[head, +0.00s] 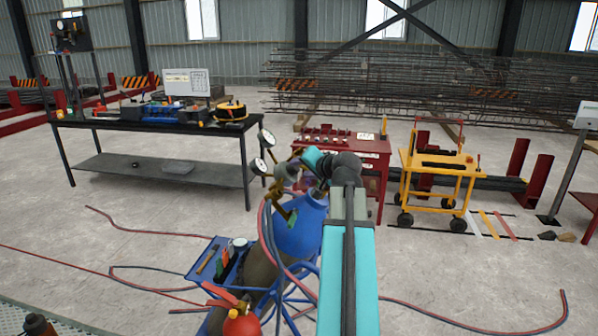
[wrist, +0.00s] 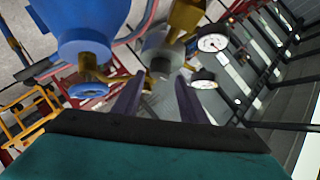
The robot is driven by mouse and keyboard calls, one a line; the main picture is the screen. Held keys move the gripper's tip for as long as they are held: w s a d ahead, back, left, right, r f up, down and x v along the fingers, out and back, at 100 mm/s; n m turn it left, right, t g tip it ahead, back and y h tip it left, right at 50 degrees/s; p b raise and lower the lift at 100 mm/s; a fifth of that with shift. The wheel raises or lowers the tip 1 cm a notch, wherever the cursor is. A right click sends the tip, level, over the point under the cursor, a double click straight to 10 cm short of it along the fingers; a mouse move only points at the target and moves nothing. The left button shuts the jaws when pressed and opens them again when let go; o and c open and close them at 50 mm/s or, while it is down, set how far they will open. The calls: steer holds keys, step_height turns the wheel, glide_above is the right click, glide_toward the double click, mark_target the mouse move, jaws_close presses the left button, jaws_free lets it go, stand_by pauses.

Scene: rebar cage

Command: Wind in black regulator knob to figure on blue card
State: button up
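In the wrist view my gripper (wrist: 157,92) has its two dark fingers spread apart. A dark grey round knob (wrist: 160,55) lies ahead of and between the fingertips; I cannot tell whether they touch it. It is joined to a brass regulator body (wrist: 187,18). Two white-faced gauges, the upper (wrist: 213,42) and the lower (wrist: 204,80), sit right of the fingers. Their readings are too small to read. In the head view the gauges (head: 266,138) stand left of my wrist, above the blue-topped cylinder (head: 300,232). I cannot make out a blue card.
A blue valve handwheel (wrist: 88,90) sits left of the fingers. Red and blue hoses (head: 267,230) hang beside the cylinder. A fire extinguisher (head: 241,322) and a blue tool tray (head: 208,262) stand close by. A black workbench (head: 150,122), red table (head: 370,148) and yellow cart (head: 437,172) stand behind.

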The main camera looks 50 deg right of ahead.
steer(key=b+v, duration=0.2)
steer(key=v, duration=0.7)
steer(key=shift+s, duration=0.35)
stand_by(0.3)
